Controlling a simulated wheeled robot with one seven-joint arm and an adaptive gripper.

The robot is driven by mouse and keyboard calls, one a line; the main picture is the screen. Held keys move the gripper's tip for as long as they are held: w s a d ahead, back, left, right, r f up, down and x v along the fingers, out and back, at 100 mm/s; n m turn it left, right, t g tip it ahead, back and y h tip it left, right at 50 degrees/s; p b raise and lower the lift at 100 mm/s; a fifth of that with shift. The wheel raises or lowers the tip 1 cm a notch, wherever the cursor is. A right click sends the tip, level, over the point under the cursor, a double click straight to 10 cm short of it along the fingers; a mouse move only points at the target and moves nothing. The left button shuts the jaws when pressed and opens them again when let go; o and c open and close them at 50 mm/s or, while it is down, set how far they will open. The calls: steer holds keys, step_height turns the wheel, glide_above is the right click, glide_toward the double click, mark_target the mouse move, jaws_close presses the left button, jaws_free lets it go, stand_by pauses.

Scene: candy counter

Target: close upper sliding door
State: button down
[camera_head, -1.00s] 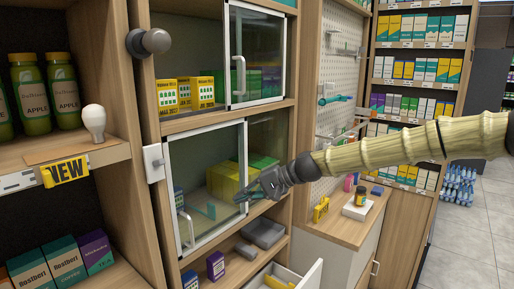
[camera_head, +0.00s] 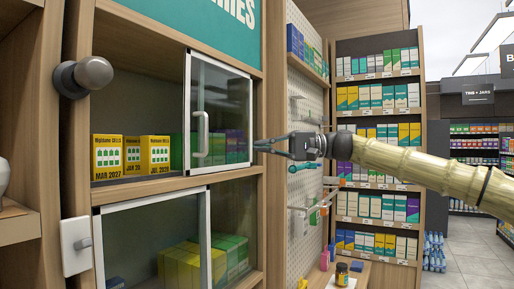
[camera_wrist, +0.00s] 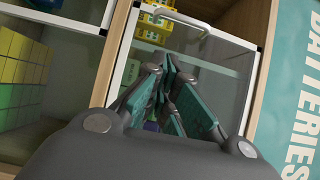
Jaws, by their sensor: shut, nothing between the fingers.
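The upper sliding door (camera_head: 222,112) is a glass pane in a light metal frame. It covers the right part of the upper cabinet, and the left part of the opening is uncovered. Its vertical handle (camera_head: 203,135) is near the door's left edge. My gripper (camera_head: 257,146) is shut and empty, its tips near the door's right edge. I cannot tell whether they touch it. In the wrist view the gripper (camera_wrist: 168,72) is in front of the door glass, with the handle (camera_wrist: 178,20) beyond the fingers.
Yellow boxes (camera_head: 132,155) stand in the uncovered part. A lower sliding door (camera_head: 150,245) covers the left of the cabinet below. A round grey knob (camera_head: 84,75) sticks out at the left. A pegboard (camera_head: 302,200) with hooks is at the right.

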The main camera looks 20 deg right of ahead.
steer(key=a+p, duration=0.4)
steer(key=a, duration=0.6)
steer(key=shift+w+a, duration=0.25)
steer(key=shift+a, duration=0.05)
steer(key=shift+s, duration=0.15)
steer(key=shift+a, duration=0.1)
